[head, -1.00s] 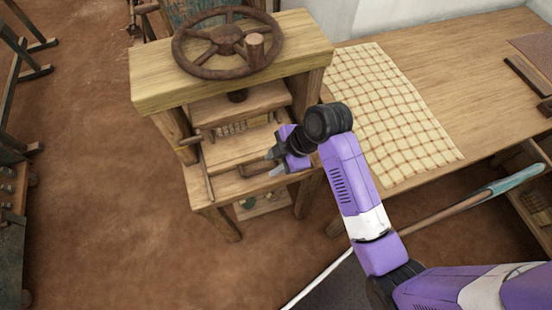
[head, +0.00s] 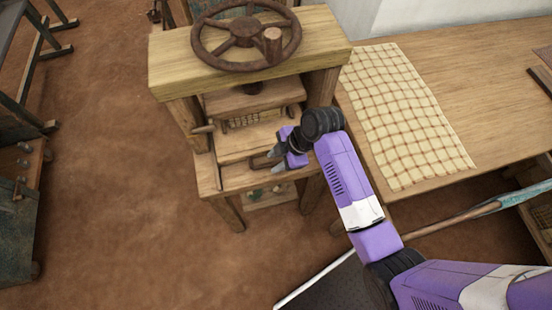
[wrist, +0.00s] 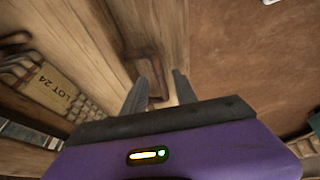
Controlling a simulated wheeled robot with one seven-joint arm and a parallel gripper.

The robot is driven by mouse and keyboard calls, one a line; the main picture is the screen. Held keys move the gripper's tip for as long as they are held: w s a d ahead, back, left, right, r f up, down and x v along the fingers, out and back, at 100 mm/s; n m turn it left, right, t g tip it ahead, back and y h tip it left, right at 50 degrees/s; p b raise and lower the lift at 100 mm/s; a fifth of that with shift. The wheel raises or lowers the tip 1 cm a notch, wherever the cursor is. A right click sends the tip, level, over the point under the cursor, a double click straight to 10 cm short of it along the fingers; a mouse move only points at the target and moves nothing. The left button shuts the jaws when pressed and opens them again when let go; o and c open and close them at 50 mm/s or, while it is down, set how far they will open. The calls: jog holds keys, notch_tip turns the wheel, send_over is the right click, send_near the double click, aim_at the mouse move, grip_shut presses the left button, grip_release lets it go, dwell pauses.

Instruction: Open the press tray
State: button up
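The wooden press (head: 180,78) stands left of the table, with its tray (head: 236,150) low between the posts. A dark brown handle (head: 262,160) shows at the tray's front; in the wrist view the handle (wrist: 143,66) lies just past and between my fingertips. My gripper (head: 274,158) reaches in from the right at the handle. In the wrist view my gripper (wrist: 162,84) has its two fingers apart. Whether either finger touches the handle I cannot tell. The tray's inside is mostly hidden.
A brown handwheel (head: 246,40) tops the press. A table with checked cloth (head: 405,115) stands to the right, close to my arm. A long pole (head: 460,217) slants below the table. A label reading LOT 24 (wrist: 54,88) shows in the wrist view. Bare floor lies left.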

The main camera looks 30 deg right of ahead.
grip_shut()
dwell(1.4)
